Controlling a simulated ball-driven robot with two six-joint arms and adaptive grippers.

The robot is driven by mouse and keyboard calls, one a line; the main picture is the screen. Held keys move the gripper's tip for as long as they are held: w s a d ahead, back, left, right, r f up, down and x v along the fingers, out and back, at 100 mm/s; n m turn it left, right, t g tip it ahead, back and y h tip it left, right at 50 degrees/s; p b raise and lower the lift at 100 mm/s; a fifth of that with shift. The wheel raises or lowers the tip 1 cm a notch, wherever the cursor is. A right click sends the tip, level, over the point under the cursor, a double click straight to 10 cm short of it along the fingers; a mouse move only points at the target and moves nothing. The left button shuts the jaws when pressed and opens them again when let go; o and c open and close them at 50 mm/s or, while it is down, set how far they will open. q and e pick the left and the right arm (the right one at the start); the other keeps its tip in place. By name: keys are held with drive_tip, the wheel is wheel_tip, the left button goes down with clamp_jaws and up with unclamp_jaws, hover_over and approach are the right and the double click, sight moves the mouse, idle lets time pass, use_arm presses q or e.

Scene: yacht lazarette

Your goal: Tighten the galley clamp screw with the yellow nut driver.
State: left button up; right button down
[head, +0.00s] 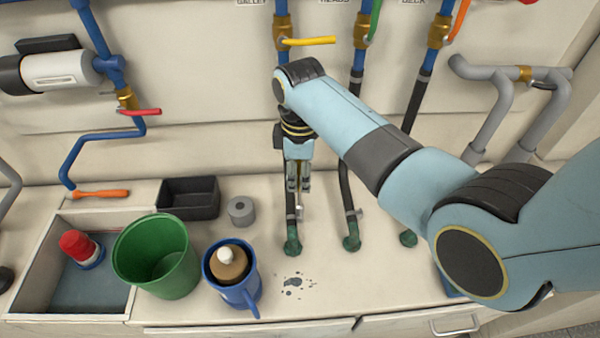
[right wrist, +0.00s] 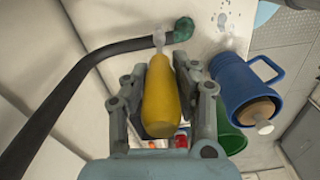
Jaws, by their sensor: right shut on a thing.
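My right gripper (head: 299,182) points down in front of the galley hose, below the valve with the yellow lever (head: 308,41). In the right wrist view the gripper (right wrist: 165,100) is shut on the yellow nut driver (right wrist: 162,100), its thick handle between the fingers. The driver's tip is at the clamp (right wrist: 159,40) on the dark hose (right wrist: 62,100), next to the green fitting (right wrist: 184,28). I cannot tell whether the tip is seated on the screw. In the head view the green fitting (head: 292,240) stands on the counter. My left gripper is out of view.
A blue mug (head: 246,290) with a brush-like tool, a green bucket (head: 150,268), a grey tape roll (head: 241,210) and a black tray (head: 188,199) stand to the left. A sink (head: 35,275) holds a red-topped can (head: 78,247). Two similar hoses are at right.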

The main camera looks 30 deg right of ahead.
drive_tip(key=shift+f+b, duration=0.45)
drive_tip(key=shift+f, duration=0.35)
